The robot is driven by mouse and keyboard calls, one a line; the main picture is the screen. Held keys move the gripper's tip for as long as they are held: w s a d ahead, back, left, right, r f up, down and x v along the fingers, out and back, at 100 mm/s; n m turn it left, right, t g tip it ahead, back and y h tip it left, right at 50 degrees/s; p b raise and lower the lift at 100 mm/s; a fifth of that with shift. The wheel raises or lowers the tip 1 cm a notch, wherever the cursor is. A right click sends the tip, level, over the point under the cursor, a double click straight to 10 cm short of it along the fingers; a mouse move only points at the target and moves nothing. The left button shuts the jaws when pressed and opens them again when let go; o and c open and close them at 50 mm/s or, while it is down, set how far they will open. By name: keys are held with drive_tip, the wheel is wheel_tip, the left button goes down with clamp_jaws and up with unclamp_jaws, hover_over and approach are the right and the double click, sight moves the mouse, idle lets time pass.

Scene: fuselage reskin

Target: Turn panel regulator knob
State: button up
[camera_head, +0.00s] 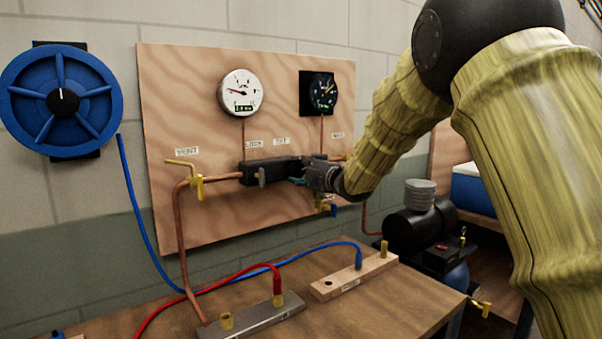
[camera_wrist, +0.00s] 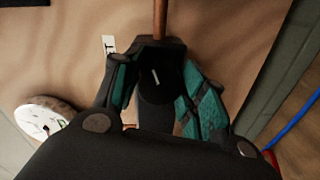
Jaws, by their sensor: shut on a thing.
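The black regulator block (camera_head: 268,170) is mounted on the plywood panel (camera_head: 190,90), in line with the copper pipe. My gripper (camera_head: 308,178) is at the right part of this block and hides the knob in the head view. In the wrist view, the dark round knob (camera_wrist: 160,78) with a short white mark lies between the teal-padded fingers of my gripper (camera_wrist: 152,85). The fingers are shut on it, one on each side. Shadow hides the exact contact.
A white gauge (camera_head: 240,92) and a black gauge (camera_head: 321,91) sit above the regulator. A yellow valve handle (camera_head: 199,188) is at left. A blue hose reel (camera_head: 62,100) hangs on the wall. The workbench (camera_head: 380,298) below carries fitting blocks and red and blue hoses.

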drive_tip(key=o, duration=1)
drive_tip(key=v, duration=1.2)
